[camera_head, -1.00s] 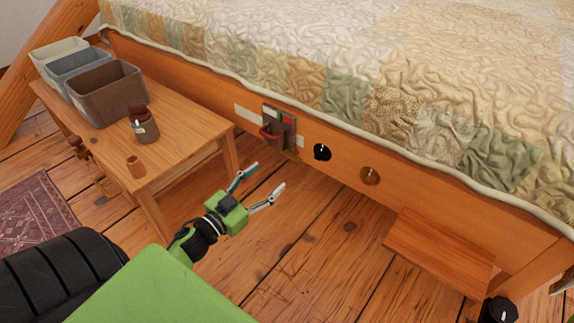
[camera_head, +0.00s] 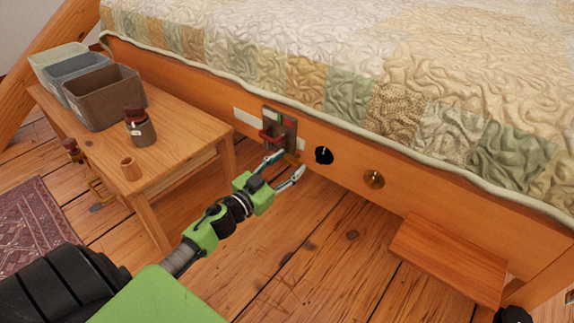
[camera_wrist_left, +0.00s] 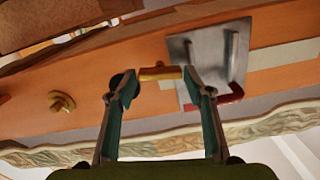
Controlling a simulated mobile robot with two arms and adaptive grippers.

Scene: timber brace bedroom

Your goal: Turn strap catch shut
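A grey metal plate (camera_head: 283,128) with a red handle (camera_head: 268,136) is fixed to the bed's wooden side rail. Green and red marks show at its top. The plate (camera_wrist_left: 207,50) and red handle (camera_wrist_left: 229,97) also show in the left wrist view, where the bed appears upside down. A short brass bar (camera_wrist_left: 160,73) sits beside the plate; which part is the strap catch I cannot tell for certain. My left gripper (camera_head: 287,164) is open just below the plate. In the wrist view, the brass bar lies between its fingertips (camera_wrist_left: 160,82); contact is unclear.
A black knob (camera_head: 324,155) and a brass knob (camera_head: 374,179) are on the rail to the right. A low wooden step (camera_head: 448,258) is at right. Floor between is clear.

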